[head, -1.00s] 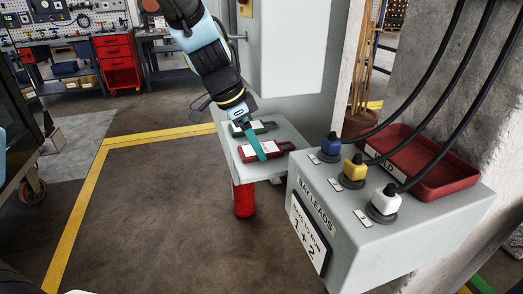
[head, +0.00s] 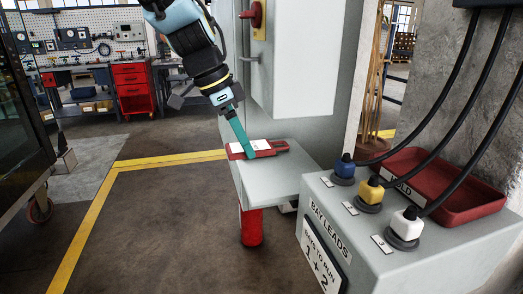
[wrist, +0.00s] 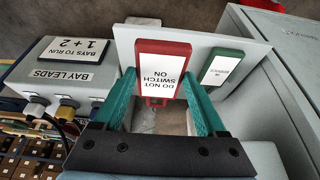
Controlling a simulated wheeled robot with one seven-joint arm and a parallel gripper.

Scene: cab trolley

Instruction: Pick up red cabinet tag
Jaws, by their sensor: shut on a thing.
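The red cabinet tag (head: 272,151) has a white label reading "DO NOT SWITCH ON". It also shows in the wrist view (wrist: 163,47), between the two teal fingers. My gripper (head: 246,151) is shut on the tag, with one finger along each long side in the wrist view (wrist: 159,80). The tag looks raised above the grey shelf (head: 280,180), though the gap is hard to judge. A green tag (wrist: 222,67) with a white label lies on the shelf beside it in the wrist view; the head view hides it behind the red tag and gripper.
The grey cabinet (head: 290,60) rises behind the shelf. A red cylinder (head: 251,227) stands under the shelf. At right, the bay leads box (head: 400,262) carries blue, yellow and white plugs with black cables, and a red tray (head: 465,205).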

